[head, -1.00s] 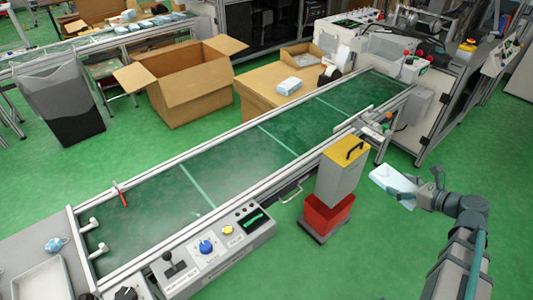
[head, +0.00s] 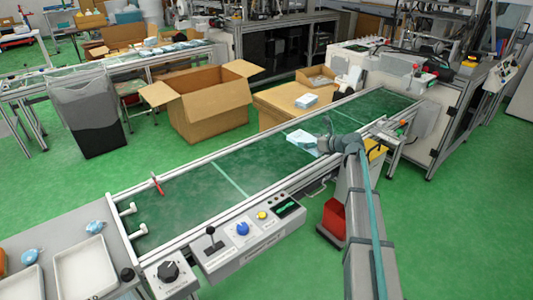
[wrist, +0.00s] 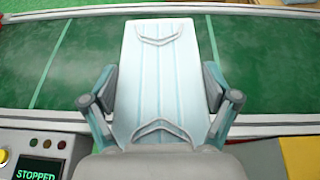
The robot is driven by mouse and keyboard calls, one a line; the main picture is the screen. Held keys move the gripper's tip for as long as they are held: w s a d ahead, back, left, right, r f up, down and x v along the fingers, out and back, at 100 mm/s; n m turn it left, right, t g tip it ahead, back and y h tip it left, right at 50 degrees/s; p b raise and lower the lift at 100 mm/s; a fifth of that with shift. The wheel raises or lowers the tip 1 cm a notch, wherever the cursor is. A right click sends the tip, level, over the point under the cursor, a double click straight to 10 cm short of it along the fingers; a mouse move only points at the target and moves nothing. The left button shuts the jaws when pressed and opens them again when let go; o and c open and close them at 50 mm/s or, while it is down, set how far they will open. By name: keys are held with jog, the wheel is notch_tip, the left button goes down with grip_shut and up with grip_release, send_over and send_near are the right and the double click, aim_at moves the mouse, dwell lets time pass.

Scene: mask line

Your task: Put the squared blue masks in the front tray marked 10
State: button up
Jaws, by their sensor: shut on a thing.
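My gripper (head: 326,143) is shut on a pale blue, flat, pleated squared mask or mask stack (head: 302,138), held over the green conveyor belt. I cannot read the markings. The visible tray floors look empty.
A red bin (head: 333,216) stands beside my arm.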

aim_at(297, 150)
jog(key=shift+w+a, duration=0.35)
jog(key=shift+w, duration=0.25)
jog(key=shift+m, duration=0.3)
jog(key=w+f, duration=0.2)
jog(key=w, duration=0.1)
jog(key=w+f, duration=0.3)
jog(key=w, duration=0.1)
jog(key=w+f+b, duration=0.1)
jog(key=w+f, duration=0.1)
jog(key=w, duration=0.2)
jog(key=shift+w+a+f, duration=0.15)
jog(key=shift+a, duration=0.15)
jog(key=shift+w+f, duration=0.5)
jog(key=shift+f, duration=0.1)
jog(key=f, duration=0.1)
jog(key=w+f, duration=0.1)
jog(key=f, duration=0.1)
jog(key=shift+a+f+h, duration=0.15)
jog(key=shift+f+h, duration=0.05)
jog(key=shift+h, duration=0.1)
jog(key=shift+f, duration=0.5)
jog(key=shift+f, duration=0.15)
